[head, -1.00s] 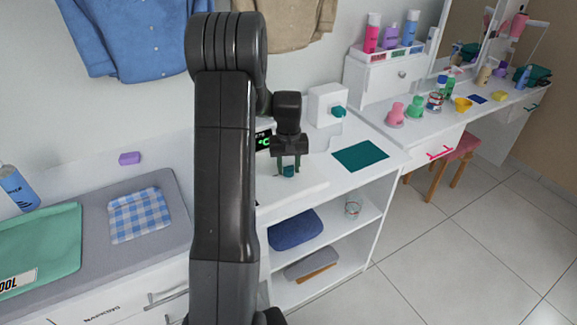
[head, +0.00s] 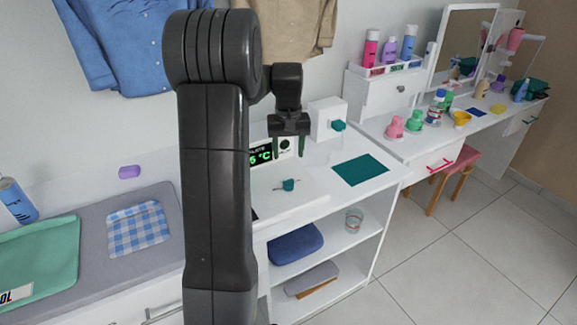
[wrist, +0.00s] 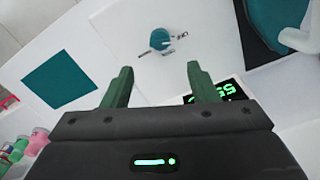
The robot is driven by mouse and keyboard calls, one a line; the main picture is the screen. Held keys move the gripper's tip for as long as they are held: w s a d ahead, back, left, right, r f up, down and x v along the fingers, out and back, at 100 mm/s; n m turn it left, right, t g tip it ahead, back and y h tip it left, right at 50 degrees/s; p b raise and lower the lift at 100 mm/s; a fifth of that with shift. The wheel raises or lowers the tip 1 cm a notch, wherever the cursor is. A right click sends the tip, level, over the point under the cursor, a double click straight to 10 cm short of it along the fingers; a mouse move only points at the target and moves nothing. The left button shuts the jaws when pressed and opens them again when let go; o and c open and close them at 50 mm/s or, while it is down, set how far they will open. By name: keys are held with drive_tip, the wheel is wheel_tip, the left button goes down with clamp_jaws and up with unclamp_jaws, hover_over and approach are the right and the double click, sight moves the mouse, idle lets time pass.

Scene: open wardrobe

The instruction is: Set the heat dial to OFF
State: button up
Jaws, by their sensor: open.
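The heat dial is a teal knob (head: 289,185) on a white panel on top of the counter. In the wrist view the dial (wrist: 159,38) lies ahead of the fingertips, with small dark printed marks around it. The mark at its right looks like OFF. A light bar shows on the knob's right side, but it is too small to tell exactly which mark it points at. My gripper (head: 288,147) is open and empty, raised above the dial and apart from it. Its two green fingers (wrist: 160,68) frame nothing. A black display (head: 262,153) with green °C digits stands behind.
A white box with a teal knob (head: 338,125) stands at the back right of the counter. A flat teal mat (head: 360,169) lies to the right. Shelves below hold a blue folded cloth (head: 296,243) and a glass (head: 354,220).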

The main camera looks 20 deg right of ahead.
sight(289, 180)
wheel_tip(289, 180, up, 3)
drive_tip(key=shift+f, duration=0.2)
wheel_tip(289, 180, down, 14)
drive_tip(key=shift+r, duration=0.1)
idle(0.7)
